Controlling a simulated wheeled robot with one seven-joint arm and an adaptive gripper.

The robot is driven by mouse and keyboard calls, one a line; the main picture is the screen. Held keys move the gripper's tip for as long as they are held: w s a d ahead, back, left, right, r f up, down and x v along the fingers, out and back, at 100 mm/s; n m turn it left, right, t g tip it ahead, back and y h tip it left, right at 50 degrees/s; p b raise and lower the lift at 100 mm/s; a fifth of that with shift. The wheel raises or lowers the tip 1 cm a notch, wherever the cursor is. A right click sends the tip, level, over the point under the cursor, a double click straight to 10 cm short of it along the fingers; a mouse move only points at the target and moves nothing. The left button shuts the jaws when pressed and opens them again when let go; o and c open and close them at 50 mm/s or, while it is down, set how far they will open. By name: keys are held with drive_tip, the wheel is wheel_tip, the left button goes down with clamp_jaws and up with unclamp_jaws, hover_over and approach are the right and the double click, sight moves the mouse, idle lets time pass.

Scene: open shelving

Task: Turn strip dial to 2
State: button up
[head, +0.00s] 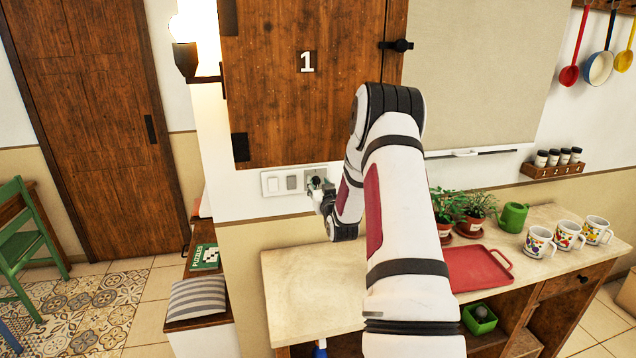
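A pale control strip (272,184) is fixed to the wall just below the wooden cabinet door marked 1. It carries a white switch on the left, a grey part (292,182) in the middle and a square plate with a dark round dial (315,181) on the right. My arm reaches up from the bottom, and my gripper (320,190) is at the dial, partly covering it. The gripper is small and seen from behind, so I cannot tell whether its fingers touch or grip the dial. The dial's marks and setting are not readable.
A wooden cabinet (290,80) with a dark latch hangs above the strip. A wall lamp (188,60) is at left.

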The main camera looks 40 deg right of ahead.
sight(317, 181)
drive_tip(key=shift+x, duration=1.05)
clamp_jaws()
